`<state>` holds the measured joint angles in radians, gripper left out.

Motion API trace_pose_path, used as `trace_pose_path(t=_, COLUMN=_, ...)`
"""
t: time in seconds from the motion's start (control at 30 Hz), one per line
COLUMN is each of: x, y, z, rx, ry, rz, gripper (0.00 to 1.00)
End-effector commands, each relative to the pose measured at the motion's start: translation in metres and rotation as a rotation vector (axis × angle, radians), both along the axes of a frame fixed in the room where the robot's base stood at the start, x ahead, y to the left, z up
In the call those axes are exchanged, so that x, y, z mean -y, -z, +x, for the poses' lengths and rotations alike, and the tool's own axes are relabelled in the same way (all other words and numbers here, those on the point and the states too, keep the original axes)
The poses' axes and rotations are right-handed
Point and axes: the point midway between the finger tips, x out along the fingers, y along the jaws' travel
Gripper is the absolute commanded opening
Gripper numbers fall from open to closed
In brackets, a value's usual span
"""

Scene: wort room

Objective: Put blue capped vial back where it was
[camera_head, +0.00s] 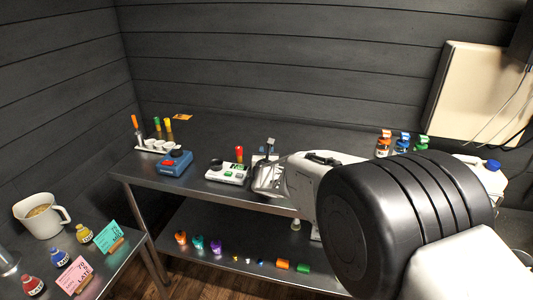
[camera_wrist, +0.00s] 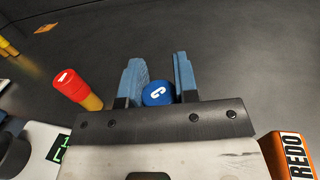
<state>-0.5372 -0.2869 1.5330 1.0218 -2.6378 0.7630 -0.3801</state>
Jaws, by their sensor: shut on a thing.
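My gripper (camera_wrist: 158,78) is shut on the blue capped vial (camera_wrist: 157,94), whose round blue cap with a white mark shows between the two blue-grey fingers in the wrist view. The vial's body is hidden there. In the head view my gripper (camera_head: 268,150) is over the middle of the steel bench, just right of a white device (camera_head: 227,172). A red capped vial (camera_head: 239,154) stands upright at that device; it also shows left of my fingers in the wrist view (camera_wrist: 74,88). Vials with orange (camera_head: 135,120), green and yellow caps stand at the bench's left end.
Orange, blue and green labelled bottles (camera_head: 402,140) stand at the back right, partly behind my arm. The bench behind my gripper is clear.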

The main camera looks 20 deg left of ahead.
Motion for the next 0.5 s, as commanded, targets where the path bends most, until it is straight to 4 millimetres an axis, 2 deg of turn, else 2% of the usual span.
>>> trace_pose_path(t=0.2, x=0.0000, y=0.0022, z=0.0000, rx=-0.001, ry=0.000, rz=0.000, gripper=0.01)
trace_pose_path(t=0.23, x=0.0000, y=0.0025, z=0.0000, rx=-0.001, ry=0.000, rz=0.000, gripper=0.30)
trace_pose_path(t=0.4, x=0.0000, y=0.0021, z=0.0000, rx=0.000, ry=0.000, rz=0.000, gripper=0.54)
trace_pose_path(t=0.5, x=0.0000, y=0.0020, z=0.0000, rx=0.000, ry=0.000, rz=0.000, gripper=0.54)
